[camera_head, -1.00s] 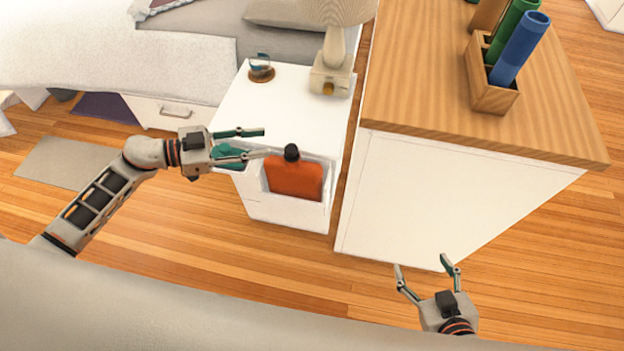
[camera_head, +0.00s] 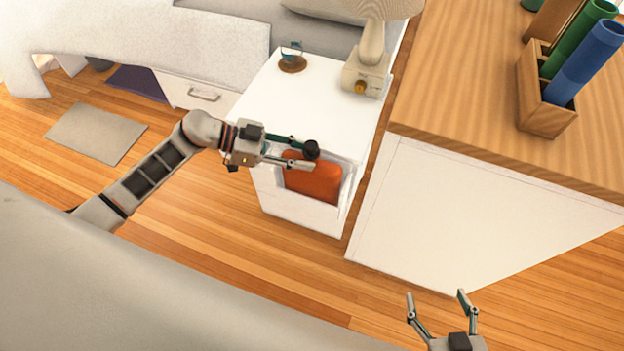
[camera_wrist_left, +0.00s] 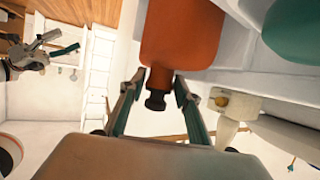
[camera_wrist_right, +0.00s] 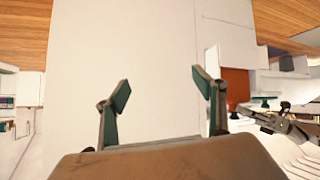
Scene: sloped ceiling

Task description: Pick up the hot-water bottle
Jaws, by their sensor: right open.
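The orange hot-water bottle (camera_head: 315,182) stands upright in the front of the white bedside cabinet (camera_head: 300,210), its dark stopper (camera_head: 311,149) at the top. It also shows in the left wrist view (camera_wrist_left: 182,35), with its neck and stopper pointing toward the gripper. My left gripper (camera_head: 302,155) is at the neck. Its two fingers stand on either side of the neck, with narrow gaps visible in the left wrist view (camera_wrist_left: 158,84). It is open. My right gripper (camera_head: 436,296) is open and empty, low at the bottom right, away from the bottle.
A teal item (camera_wrist_left: 295,30) sits beside the bottle. A lamp (camera_head: 369,75) and a small ornament (camera_head: 292,60) stand on the cabinet. A tall wood-topped white unit (camera_head: 450,215) stands close on the right. The floor in front (camera_head: 250,250) is clear.

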